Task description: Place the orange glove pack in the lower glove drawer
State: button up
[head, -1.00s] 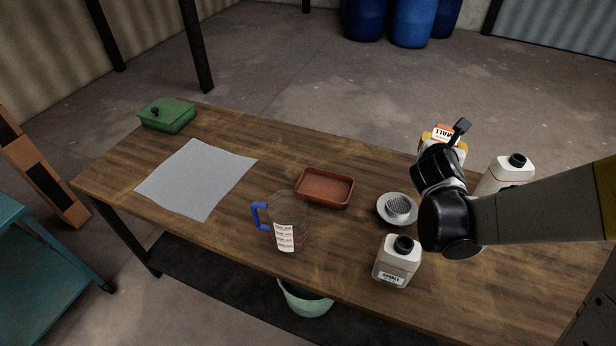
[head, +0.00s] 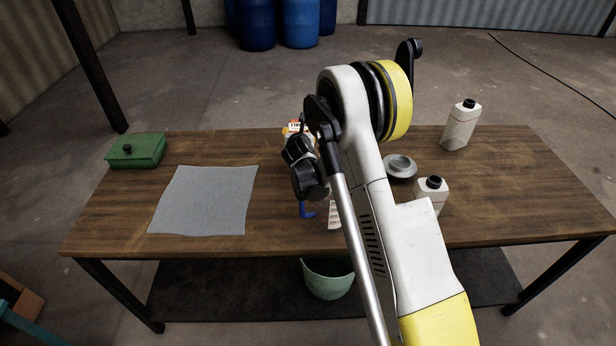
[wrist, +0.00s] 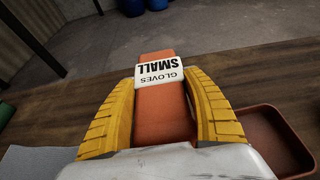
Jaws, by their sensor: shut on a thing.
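The orange glove pack (wrist: 165,115), with a white label reading "GLOVES SMALL", is upside down in the wrist view. My gripper (wrist: 162,82) has its two yellow ridged fingers shut on either side of it. In the head view the top of the pack (head: 295,127) shows above the dark wrist of my arm, over the table's middle. Most of the pack and the fingers are hidden there by my arm. No glove drawer shows in either view.
The wooden table (head: 120,215) carries a green lidded box (head: 138,151), a grey mat (head: 205,200), a metal dish (head: 400,167) and two white bottles (head: 461,127) (head: 432,194). A red-brown tray (wrist: 270,140) is right of the pack. A green bucket (head: 328,280) stands below.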

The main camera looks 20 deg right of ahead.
jog(key=b, duration=0.4)
send_over(271, 171)
notch_tip(271, 171, down, 7)
jog(key=shift+d+r, duration=0.1)
notch_tip(271, 171, down, 4)
jog(key=shift+f+b, duration=0.1)
jog(key=shift+b, duration=1.1)
jog(key=o, duration=1.2)
